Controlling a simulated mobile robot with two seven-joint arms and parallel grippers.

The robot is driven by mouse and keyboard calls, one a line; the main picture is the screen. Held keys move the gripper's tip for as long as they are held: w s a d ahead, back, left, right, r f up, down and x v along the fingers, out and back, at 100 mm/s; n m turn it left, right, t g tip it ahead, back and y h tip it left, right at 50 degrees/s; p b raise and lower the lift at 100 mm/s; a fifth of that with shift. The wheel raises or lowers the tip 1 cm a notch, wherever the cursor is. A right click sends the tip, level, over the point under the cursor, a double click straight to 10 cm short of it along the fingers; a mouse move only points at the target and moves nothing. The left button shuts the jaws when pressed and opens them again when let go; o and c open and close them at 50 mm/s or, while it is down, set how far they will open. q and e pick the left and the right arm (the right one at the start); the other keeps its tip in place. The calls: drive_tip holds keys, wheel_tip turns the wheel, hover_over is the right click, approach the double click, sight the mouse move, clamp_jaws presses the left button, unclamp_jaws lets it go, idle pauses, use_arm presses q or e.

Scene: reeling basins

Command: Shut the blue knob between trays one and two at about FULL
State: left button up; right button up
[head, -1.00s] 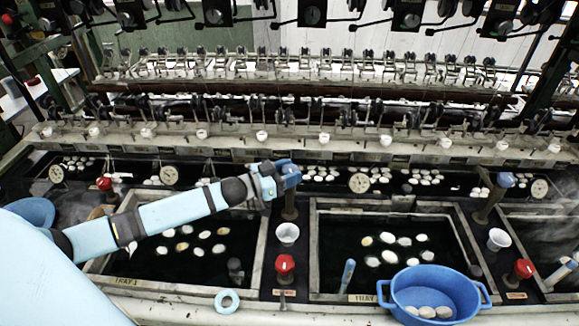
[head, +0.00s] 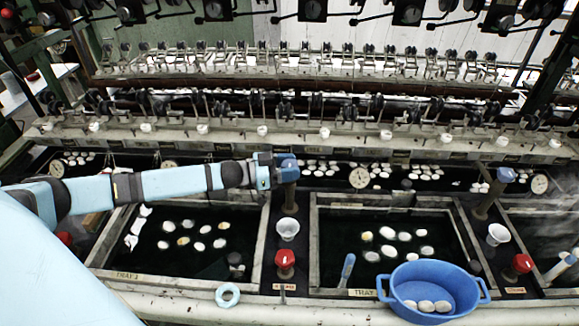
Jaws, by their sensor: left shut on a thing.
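The blue knob (head: 289,171) tops a dark post on the divider between the left tray (head: 265,235) and the middle tray (head: 314,235). My left gripper (head: 277,170) reaches in from the left and is shut on this knob from its left side. The fingers are small here and partly hidden against the knob. The tray label at lower left (head: 128,276) is hard to read. My right gripper is not in view.
A white cup (head: 288,230) and a red knob (head: 285,258) stand on the divider in front of the post. A blue basin (head: 432,288) with cocoons sits on the front edge, beside a blue-handled tool (head: 347,268). A pale ring (head: 228,295) lies at front. Another blue knob (head: 506,175) stands right.

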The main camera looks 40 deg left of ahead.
use_arm(q)
drive_tip(key=o, duration=0.9)
drive_tip(key=b+v, duration=0.1)
drive_tip(key=v, duration=1.2)
drive_tip(key=shift+s+a+r, duration=0.1)
drive_tip(key=shift+s+a, duration=0.15)
drive_tip(key=shift+a, duration=0.1)
